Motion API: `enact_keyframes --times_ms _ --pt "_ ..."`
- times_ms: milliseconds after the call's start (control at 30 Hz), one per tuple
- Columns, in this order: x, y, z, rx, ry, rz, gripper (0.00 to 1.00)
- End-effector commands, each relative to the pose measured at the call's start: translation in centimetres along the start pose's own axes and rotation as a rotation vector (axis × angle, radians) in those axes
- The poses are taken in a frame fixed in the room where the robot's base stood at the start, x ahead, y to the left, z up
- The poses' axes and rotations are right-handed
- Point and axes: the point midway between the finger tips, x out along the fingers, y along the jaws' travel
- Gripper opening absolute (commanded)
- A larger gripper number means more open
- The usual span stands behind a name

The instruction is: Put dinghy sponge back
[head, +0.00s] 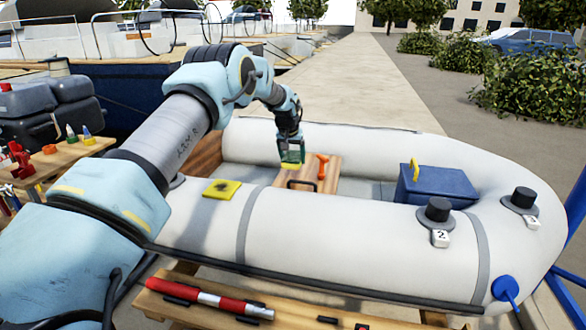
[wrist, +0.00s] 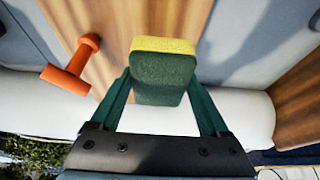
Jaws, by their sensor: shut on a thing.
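The dinghy sponge (wrist: 164,82), green with a yellow layer, is held between the fingers of my gripper (wrist: 162,76) in the wrist view. In the head view my gripper (head: 291,157) is shut on it above the dinghy's wooden seat, with the sponge's yellow underside (head: 290,166) showing below the fingers. Whether the sponge touches the seat is hard to tell. A black handle-like frame (head: 302,184) shows at the near edge of the wooden seat (head: 328,184), partly hidden by the near tube.
An orange T-shaped tool (head: 322,166) stands on the seat just right of my gripper; it also shows in the wrist view (wrist: 72,66). A yellow pad (head: 221,189) lies on the near tube. A blue box (head: 437,186) is further right in the dinghy (head: 330,225).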

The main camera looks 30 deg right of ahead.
Motion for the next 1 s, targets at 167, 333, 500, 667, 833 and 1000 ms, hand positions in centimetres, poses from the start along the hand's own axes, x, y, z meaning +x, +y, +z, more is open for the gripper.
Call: enact_keyframes --times_ms 167,333,500,667,833,1000 --pt "1.2 0.0 0.5 0.000 -0.001 0.000 0.35" --pt "3.4 0.0 1.4 0.000 -0.002 0.000 0.35" --pt "4.0 0.0 1.6 0.000 0.002 -0.001 0.35" --pt "4.1 0.0 1.6 0.000 0.002 0.000 0.35" --pt "4.3 0.0 1.7 0.000 0.002 0.000 0.86" --pt "4.3 0.0 1.7 0.000 0.001 0.000 1.00"
